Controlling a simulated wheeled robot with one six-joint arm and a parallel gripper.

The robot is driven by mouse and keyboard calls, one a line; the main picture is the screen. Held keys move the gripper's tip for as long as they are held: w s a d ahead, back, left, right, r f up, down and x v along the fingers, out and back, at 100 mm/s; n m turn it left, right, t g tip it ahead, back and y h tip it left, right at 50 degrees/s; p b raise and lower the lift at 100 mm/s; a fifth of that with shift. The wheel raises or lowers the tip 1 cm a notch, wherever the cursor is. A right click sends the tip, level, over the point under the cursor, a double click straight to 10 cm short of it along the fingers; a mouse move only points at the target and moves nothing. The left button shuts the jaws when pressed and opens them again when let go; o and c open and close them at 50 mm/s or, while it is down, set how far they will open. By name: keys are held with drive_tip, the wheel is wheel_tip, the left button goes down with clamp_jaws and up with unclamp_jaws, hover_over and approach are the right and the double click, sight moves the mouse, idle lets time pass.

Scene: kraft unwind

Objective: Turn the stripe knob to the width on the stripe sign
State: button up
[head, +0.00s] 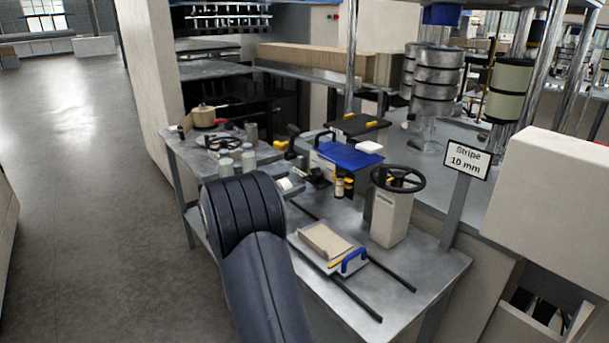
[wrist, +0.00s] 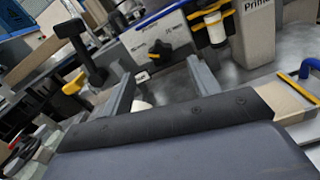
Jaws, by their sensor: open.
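The stripe sign (head: 467,159) reads "Stripe 10 mm" and stands on a grey post at the right of the bench in the head view. I cannot make out for sure which part is the stripe knob. A white box (wrist: 160,42) with small dark markings is just beyond my gripper in the wrist view; the markings are too small to read. My gripper (wrist: 158,75) is open, its two grey fingers apart and pointing towards this box. A small white cylinder (wrist: 141,106) shows between the fingers, and I cannot tell how far below them it is. My arm hides part of the bench.
A post (head: 391,217) with a black handwheel (head: 398,178) stands right of the box. A tan pad on a plate with a blue handle (head: 353,260) lies between dark rails. Jars (head: 226,166) and tools crowd the left bench. Open floor lies at the left.

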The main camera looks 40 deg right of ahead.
sight(313, 174)
drive_tip(key=d, duration=0.7)
drive_tip(key=shift+s, duration=0.4)
drive_tip(key=shift+c, duration=0.6)
drive_tip(key=shift+a, duration=0.1)
drive_tip(key=c, duration=0.9)
